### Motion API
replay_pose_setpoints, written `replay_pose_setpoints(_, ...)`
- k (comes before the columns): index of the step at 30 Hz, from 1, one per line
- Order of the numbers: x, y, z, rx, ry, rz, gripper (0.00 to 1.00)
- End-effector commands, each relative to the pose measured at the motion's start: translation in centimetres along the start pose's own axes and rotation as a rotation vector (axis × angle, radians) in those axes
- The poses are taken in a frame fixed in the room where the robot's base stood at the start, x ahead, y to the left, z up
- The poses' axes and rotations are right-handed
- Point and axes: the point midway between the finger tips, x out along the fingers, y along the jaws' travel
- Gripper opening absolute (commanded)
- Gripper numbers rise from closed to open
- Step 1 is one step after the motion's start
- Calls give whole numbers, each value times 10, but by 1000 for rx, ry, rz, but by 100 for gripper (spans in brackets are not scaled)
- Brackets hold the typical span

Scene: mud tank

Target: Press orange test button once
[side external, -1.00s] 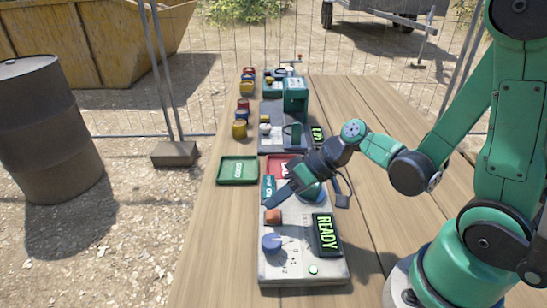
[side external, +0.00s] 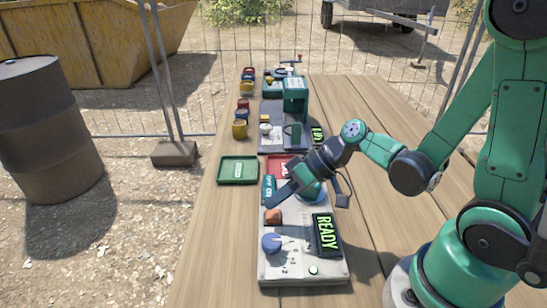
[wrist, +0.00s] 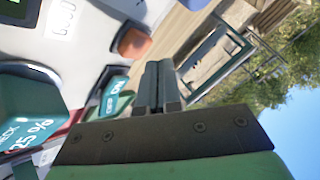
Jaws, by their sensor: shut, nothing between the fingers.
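The orange test button (side external: 272,217) is a small block on the light grey panel (side external: 290,262). It shows in the wrist view (wrist: 133,43) as an orange block just beyond and left of the fingertips. My gripper (side external: 273,199) is shut and empty. In the side view its fingertips are just behind the button, pointing down to the left; in the wrist view the closed fingers (wrist: 158,66) lie side by side. The tips look apart from the button, but the exact height of the gap cannot be told.
The panel also has a blue knob (side external: 271,242) and a black display (side external: 326,235) reading READY. A green tray (side external: 237,170) and a red tray (side external: 283,160) lie behind. A teal-framed device (side external: 295,95) stands farther back. Bare tabletop (side external: 215,245) lies left of the panel.

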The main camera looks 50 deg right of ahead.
Motion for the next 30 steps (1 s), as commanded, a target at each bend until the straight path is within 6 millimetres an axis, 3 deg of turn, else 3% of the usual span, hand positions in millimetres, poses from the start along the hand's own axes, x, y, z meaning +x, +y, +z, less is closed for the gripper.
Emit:
replay_pose_setpoints(13, -2, -1, -2, 0, -1, 0, 0)
replay_pose_setpoints(30, -35, -25, -25, 0, -1, 1, 0)
